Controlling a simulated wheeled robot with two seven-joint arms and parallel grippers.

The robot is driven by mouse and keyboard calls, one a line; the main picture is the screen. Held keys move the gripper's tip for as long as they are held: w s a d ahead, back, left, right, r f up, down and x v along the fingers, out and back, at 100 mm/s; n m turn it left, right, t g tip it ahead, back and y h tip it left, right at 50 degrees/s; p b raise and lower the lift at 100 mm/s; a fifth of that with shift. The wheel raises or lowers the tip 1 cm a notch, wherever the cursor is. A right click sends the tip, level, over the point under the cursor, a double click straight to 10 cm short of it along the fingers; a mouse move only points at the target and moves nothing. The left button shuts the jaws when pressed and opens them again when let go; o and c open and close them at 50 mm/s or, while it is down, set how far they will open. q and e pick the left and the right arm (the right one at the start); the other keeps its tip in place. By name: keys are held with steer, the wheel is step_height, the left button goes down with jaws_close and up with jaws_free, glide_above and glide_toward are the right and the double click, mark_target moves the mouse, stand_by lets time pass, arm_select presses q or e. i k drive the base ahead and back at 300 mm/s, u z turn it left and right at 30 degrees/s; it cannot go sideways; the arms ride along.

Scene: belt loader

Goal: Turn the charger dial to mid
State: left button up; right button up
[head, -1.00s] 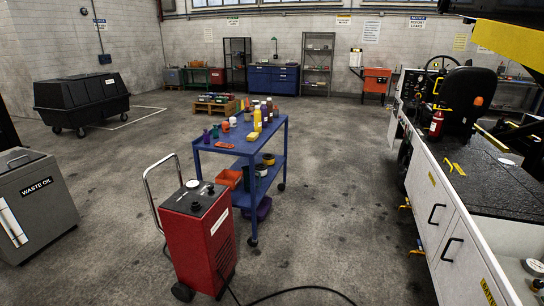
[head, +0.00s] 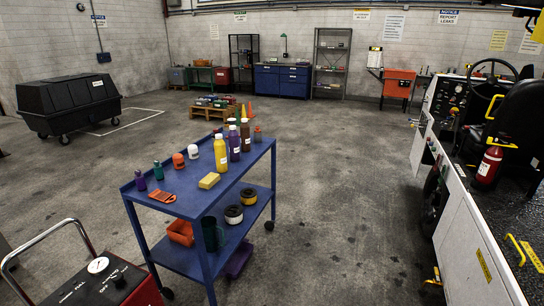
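The red charger (head: 142,292) stands at the lower left, cut off by the bottom edge. Its dark top panel carries a round white gauge (head: 98,265) and a small dark dial (head: 118,281) to the right of it. White lettering lies around the dial, but it is too small to tell which setting it points to. A bent metal handle (head: 40,238) rises at the charger's left. Neither of my grippers is in view.
A blue cart (head: 180,209) with bottles, a yellow sponge (head: 209,181) and other items stands right beyond the charger. A white belt loader (head: 461,245) fills the right side. Open concrete floor (head: 340,200) lies between them.

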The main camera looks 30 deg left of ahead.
mark_target(117, 277)
steer(key=u, duration=0.15)
steer(key=i, duration=1.7)
steer(key=u, duration=1.45)
steer(key=i, duration=0.95)
steer(key=u, duration=1.05)
